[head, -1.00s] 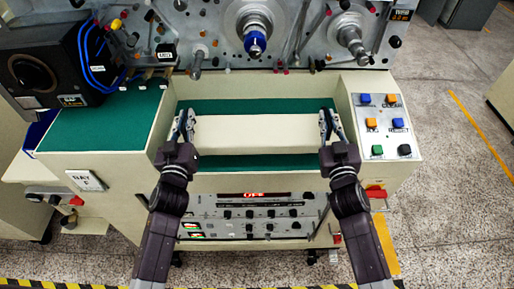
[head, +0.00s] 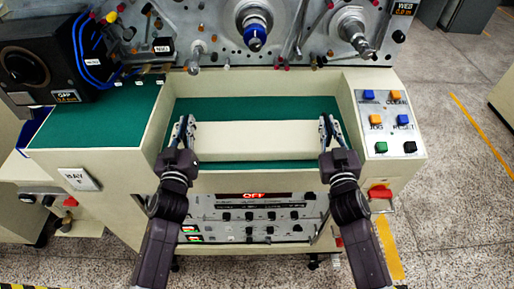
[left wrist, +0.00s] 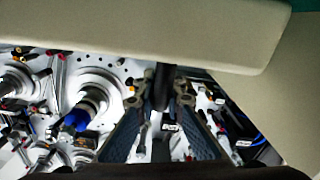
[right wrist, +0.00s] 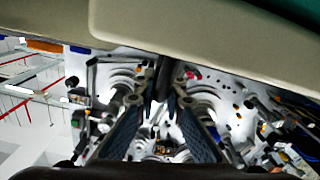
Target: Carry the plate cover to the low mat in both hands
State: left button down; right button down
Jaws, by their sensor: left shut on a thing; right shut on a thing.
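The plate cover (head: 258,141) is a long cream block, level above the green low mat (head: 250,107) in the recess of the machine's front. Green shows behind it and as a thin strip in front. My left gripper (head: 186,124) is shut at its left end and my right gripper (head: 327,124) at its right end. In the left wrist view the cover (left wrist: 150,35) fills the top, with a dark piece between the finger tips (left wrist: 160,88). The right wrist view shows the cover (right wrist: 200,40) likewise. I cannot tell the gap between cover and mat.
Cream walls edge the recess on both sides. A button panel (head: 388,123) stands to the right, with a red switch (head: 380,192) below. A green side top (head: 95,118) and a black unit (head: 45,60) are at left. Spindles (head: 254,32) project behind the recess.

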pick_arm(q)
jog(key=c, duration=2.5)
grip_release()
jog(key=shift+f, duration=0.1)
pick_arm(e)
jog(key=c, duration=2.5)
grip_release()
jog(key=shift+a+f, duration=0.25)
jog(key=shift+f, duration=0.05)
pick_arm(q)
jog(key=o, duration=0.5)
jog(key=shift+s, duration=0.1)
pick_arm(e)
jog(key=o, duration=0.5)
jog(key=shift+s+d+r, duration=0.1)
jog(key=shift+s+r, duration=0.05)
jog(key=shift+r, duration=0.05)
pick_arm(q)
jog(key=shift+s, duration=0.1)
jog(key=shift+s, duration=0.3)
pick_arm(e)
jog(key=shift+d, duration=0.1)
pick_arm(q)
jog(key=s, duration=1.1)
jog(key=shift+s+d, duration=0.1)
jog(key=shift+d, duration=0.1)
pick_arm(e)
jog(key=s, duration=1.2)
jog(key=shift+d, duration=0.2)
